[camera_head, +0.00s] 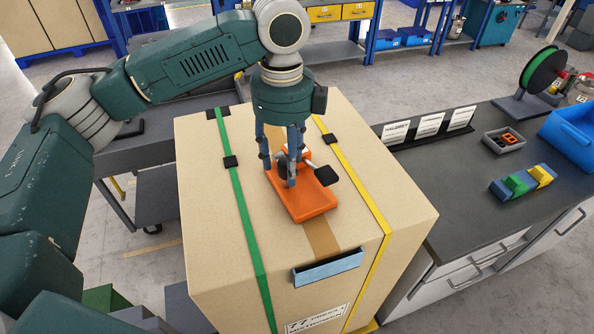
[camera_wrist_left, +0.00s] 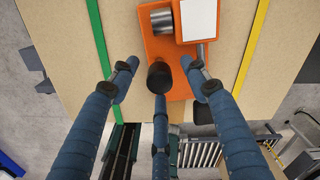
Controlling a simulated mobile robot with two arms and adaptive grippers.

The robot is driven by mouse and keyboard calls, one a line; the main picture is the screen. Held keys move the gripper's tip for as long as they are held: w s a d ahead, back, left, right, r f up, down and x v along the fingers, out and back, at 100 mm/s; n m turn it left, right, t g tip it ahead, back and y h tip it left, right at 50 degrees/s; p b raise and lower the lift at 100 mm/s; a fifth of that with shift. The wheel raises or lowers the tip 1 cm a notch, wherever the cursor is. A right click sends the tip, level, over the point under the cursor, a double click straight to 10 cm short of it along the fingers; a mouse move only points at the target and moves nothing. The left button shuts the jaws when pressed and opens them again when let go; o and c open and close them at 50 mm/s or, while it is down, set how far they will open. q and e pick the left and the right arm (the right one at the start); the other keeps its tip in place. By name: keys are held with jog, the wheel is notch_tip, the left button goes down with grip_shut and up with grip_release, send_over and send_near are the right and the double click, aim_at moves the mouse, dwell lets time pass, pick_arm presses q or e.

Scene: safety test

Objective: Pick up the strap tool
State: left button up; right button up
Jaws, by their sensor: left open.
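The strap tool (camera_head: 312,204) is an orange plate with dark and metal parts and a black knob. It lies on top of a large cardboard box (camera_head: 205,180), between a green strap (camera_head: 240,200) and a yellow strap (camera_head: 365,190). My left gripper (camera_head: 290,172) points down over the tool's rear part and hides some of it. In the left wrist view, the gripper (camera_wrist_left: 160,80) has its three blue fingers spread around the tool's black knob (camera_wrist_left: 160,77). The orange plate (camera_wrist_left: 158,47) and a white square part show ahead of the fingers. Contact cannot be told. My right gripper is out of view.
A blue-grey holder (camera_head: 328,268) sits at the box's front edge. A dark counter (camera_head: 440,180) on the right carries label cards (camera_head: 430,125), a small grey bin (camera_head: 503,140), coloured blocks (camera_head: 523,183), a blue bin (camera_head: 572,135) and a green spool (camera_head: 543,68). A grey cart (camera_head: 150,150) stands left.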

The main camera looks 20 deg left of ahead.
pick_arm(q)
jog(key=shift+f, duration=0.6)
jog(key=c, duration=0.4)
grip_shut()
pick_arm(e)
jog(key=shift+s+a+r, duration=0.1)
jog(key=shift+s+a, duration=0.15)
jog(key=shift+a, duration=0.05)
pick_arm(q)
jog(key=shift+r, duration=0.1)
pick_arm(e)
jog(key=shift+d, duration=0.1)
pick_arm(q)
jog(key=shift+r, duration=0.15)
